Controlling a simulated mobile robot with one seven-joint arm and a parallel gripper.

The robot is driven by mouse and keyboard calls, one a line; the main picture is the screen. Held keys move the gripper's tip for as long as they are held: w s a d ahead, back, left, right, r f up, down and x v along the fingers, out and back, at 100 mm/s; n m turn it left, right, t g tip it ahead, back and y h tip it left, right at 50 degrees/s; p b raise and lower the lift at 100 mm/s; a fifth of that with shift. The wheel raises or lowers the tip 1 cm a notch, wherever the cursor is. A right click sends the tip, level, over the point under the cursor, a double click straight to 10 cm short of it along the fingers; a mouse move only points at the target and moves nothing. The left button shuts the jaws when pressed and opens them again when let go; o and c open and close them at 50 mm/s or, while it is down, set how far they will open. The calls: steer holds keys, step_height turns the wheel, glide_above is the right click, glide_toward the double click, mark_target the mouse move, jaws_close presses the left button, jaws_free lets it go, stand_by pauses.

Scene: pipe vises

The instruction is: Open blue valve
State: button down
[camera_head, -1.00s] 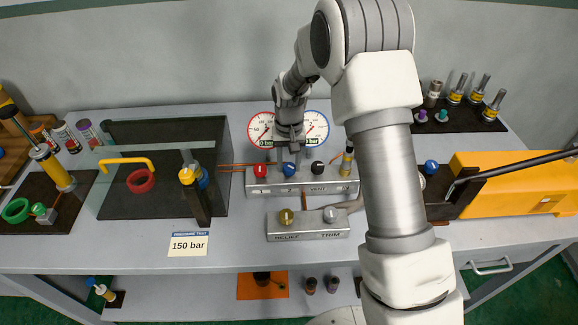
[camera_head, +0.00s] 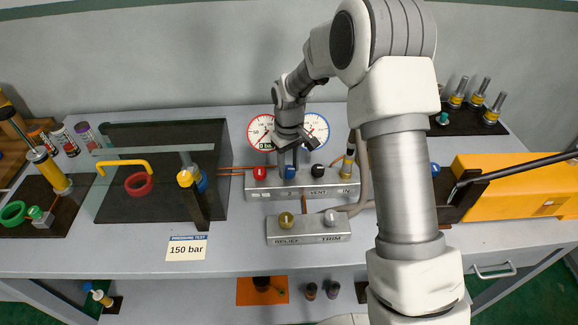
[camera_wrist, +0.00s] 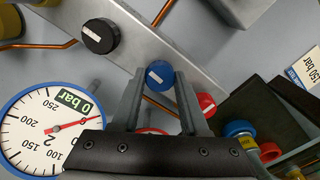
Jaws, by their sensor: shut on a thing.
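The blue valve knob (camera_head: 290,172) sits on the grey valve block between a red knob (camera_head: 260,172) and a black knob (camera_head: 318,171). My gripper (camera_head: 291,162) reaches it from above and behind. In the wrist view the blue knob (camera_wrist: 160,75) lies between the two fingertips (camera_wrist: 160,80), which are shut on its sides. A short pale mark on its face runs diagonally. The red-rimmed gauge (camera_head: 261,131) reads 0 bar. The blue-rimmed gauge shows partly behind the gripper, and its display (camera_wrist: 75,103) reads 0 bar in the wrist view.
A sign reading 150 bar (camera_head: 187,248) lies at the table's front. A clear-screened station (camera_head: 165,130) stands left, and a yellow unit (camera_head: 520,185) right.

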mark_target(289, 169)
stand_by(0.3)
steer(key=shift+c, duration=2.1)
jaws_free()
step_height(289, 169, up, 18)
steer(key=shift+f, duration=0.25)
